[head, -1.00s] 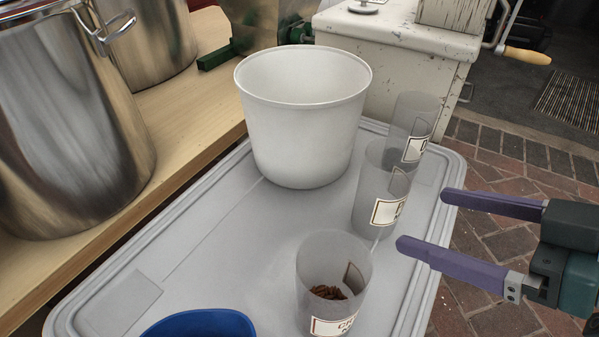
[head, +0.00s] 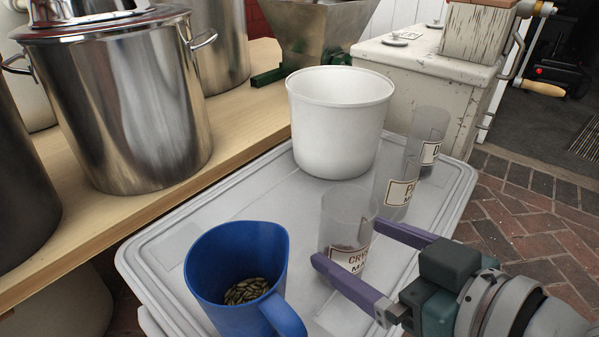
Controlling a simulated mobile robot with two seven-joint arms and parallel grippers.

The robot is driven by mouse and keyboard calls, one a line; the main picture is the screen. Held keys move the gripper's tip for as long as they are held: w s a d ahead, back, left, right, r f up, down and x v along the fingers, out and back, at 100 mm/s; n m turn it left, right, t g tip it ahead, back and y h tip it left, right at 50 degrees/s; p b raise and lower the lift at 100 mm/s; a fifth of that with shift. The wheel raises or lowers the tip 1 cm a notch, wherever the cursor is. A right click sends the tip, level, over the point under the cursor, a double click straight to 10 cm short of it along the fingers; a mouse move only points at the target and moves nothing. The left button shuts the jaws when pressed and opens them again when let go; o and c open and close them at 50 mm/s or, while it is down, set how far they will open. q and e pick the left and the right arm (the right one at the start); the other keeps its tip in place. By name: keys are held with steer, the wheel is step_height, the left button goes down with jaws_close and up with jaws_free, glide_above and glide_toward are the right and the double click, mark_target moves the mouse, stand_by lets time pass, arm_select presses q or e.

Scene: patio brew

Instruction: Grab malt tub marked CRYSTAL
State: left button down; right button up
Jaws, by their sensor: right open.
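Contact cannot be told. My left gripper is out of view.
Two more clear labelled tubs, one marked "P" (head: 396,188) and another (head: 427,140), stand behind. A white bucket (head: 338,125) and a blue jug (head: 235,262) with grain share the tray. Steel pots (head: 125,110) stand on the wooden bench at left.

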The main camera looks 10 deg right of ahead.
mark_target(362, 248)
steer(key=b+x, duration=0.2)
steer(key=x, duration=0.1)
steer(key=shift+w+f, duration=0.3)
steer(key=shift+w, duration=0.2)
steer(key=shift+s, duration=0.15)
steer(key=shift+c, duration=0.6)
steer(key=c, duration=1.2)
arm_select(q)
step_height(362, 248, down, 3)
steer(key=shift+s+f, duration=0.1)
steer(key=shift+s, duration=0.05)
arm_select(e)
steer(key=shift+r, duration=0.15)
